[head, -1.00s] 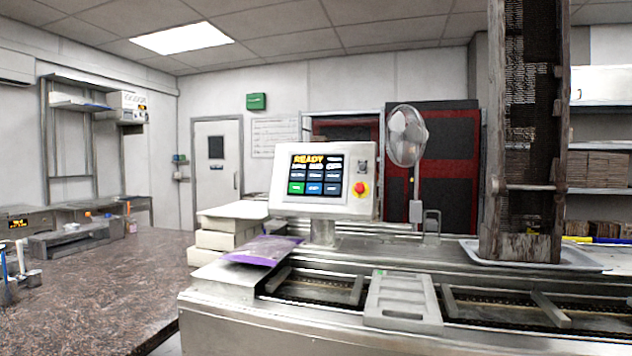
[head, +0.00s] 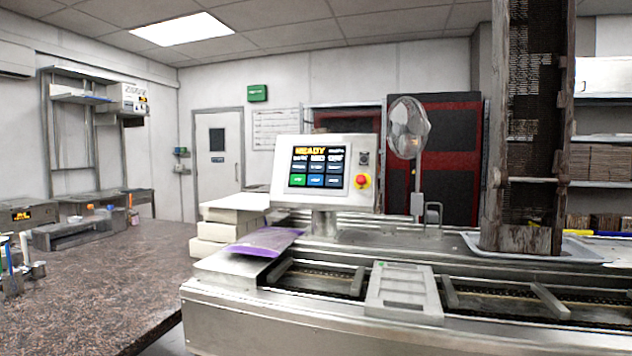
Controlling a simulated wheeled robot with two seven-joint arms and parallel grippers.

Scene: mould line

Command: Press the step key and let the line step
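The control panel (head: 325,206) is a white box on a short post on the line. Its screen (head: 317,168) reads READY in yellow at the top, with a green key (head: 297,180) at lower left and blue keys beside it. The key labels are too small to read. A red stop button (head: 361,181) on a yellow base sits right of the screen. The line (head: 330,318) has a chain conveyor with crossbars, and a pale grey mould (head: 403,293) lies on it. Neither gripper shows in this view.
A tall dark worn column (head: 526,130) stands in a tray on the right. A purple packet (head: 265,241) lies left of the panel, near stacked white boxes (head: 228,228). A fan (head: 408,128) stands behind. A speckled counter (head: 90,270) fills the left.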

